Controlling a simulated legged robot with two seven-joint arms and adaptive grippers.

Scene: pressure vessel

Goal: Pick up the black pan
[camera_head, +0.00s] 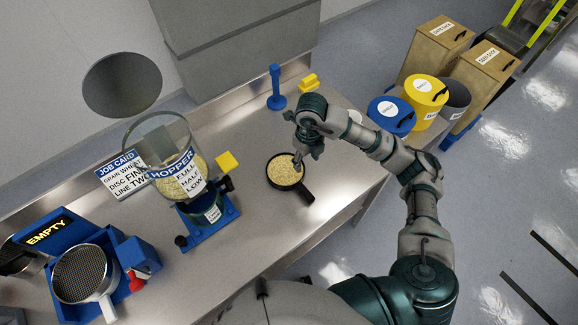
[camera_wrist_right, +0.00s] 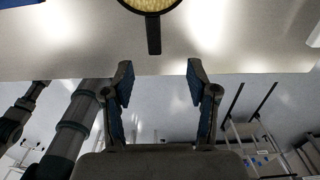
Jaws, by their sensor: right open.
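The black pan (camera_head: 304,194) sits on the metal table, filled with yellow grain, its handle pointing to the lower right, toward the table's front edge. My right gripper (camera_head: 302,158) is above the table at the pan's far right rim, and part of it overlaps that rim in the head view. In the right wrist view, the open, empty fingers (camera_wrist_right: 159,78) are apart, and the pan's handle (camera_wrist_right: 153,36) lies beyond them, roughly in line with the gap. The pan's bowl is cut off at the top there. My left gripper is not in view.
A glass hopper (camera_head: 165,165) on a blue base stands left of the pan. A blue stand (camera_head: 276,88) and a yellow block (camera_head: 310,82) are behind. A blue tray with sieves (camera_head: 85,275) is far left. Blue and yellow drums (camera_head: 423,98) stand beyond the right end.

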